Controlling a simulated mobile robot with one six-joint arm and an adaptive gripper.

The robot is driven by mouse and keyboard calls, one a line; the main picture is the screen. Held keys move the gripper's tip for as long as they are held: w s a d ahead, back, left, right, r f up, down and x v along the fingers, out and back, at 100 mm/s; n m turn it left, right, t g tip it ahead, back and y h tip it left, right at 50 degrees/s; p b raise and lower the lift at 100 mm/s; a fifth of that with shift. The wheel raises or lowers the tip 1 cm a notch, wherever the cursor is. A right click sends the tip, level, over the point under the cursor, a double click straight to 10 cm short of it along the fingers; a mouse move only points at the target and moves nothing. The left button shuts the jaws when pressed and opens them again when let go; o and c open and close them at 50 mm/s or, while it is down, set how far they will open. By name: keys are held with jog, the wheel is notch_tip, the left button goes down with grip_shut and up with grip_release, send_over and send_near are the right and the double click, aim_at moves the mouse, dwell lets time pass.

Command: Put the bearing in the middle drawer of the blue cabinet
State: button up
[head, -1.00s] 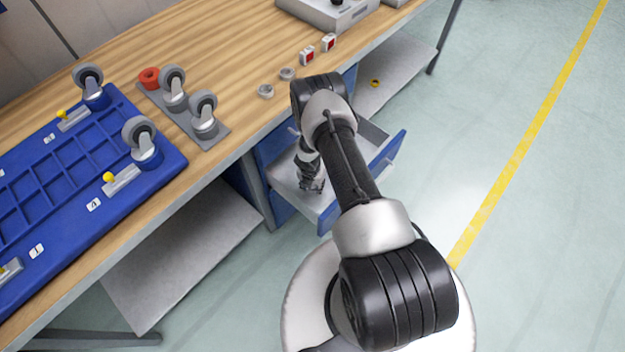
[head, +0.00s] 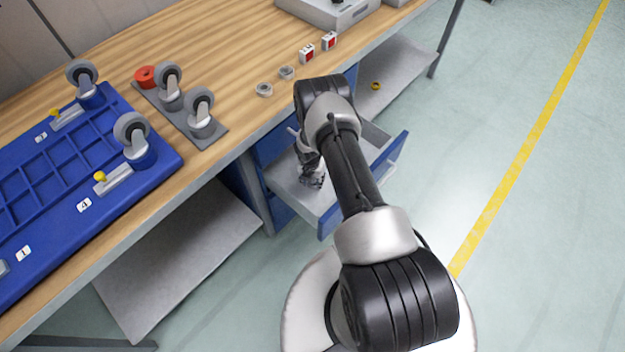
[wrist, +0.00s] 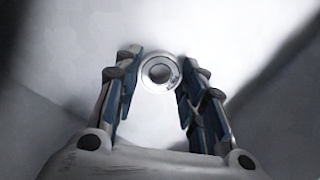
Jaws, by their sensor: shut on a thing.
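The bearing (wrist: 160,73), a small silver ring, sits between my fingertips in the wrist view. My gripper (wrist: 160,82) is shut on it. In the head view my gripper (head: 313,183) points down inside the open drawer (head: 328,204), and the bearing cannot be made out there. The drawer has a grey inside and a blue front. It is pulled out of the blue cabinet (head: 280,210) under the bench, with blue fronts above and below it. My arm hides part of the drawer. Whether the bearing touches the drawer floor is unclear.
The wooden bench (head: 225,62) holds two loose silver rings (head: 264,90), red-and-white boxes (head: 307,53), a grey plate with casters (head: 207,131) and a blue tray (head: 60,195). A yellow ring (head: 376,86) lies on a lower shelf. The floor at right is clear.

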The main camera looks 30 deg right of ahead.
aim_at(312, 184)
jog(key=shift+f, duration=0.2)
jog(key=o, duration=1.1)
jog(key=r+p, duration=0.1)
jog(key=r, duration=0.1)
jog(key=r+p, duration=0.1)
jog(key=r, duration=0.2)
jog(key=r+p, duration=0.1)
jog(key=r, duration=0.2)
jog(key=shift+s+a, duration=0.35)
jog(key=shift+f, duration=0.1)
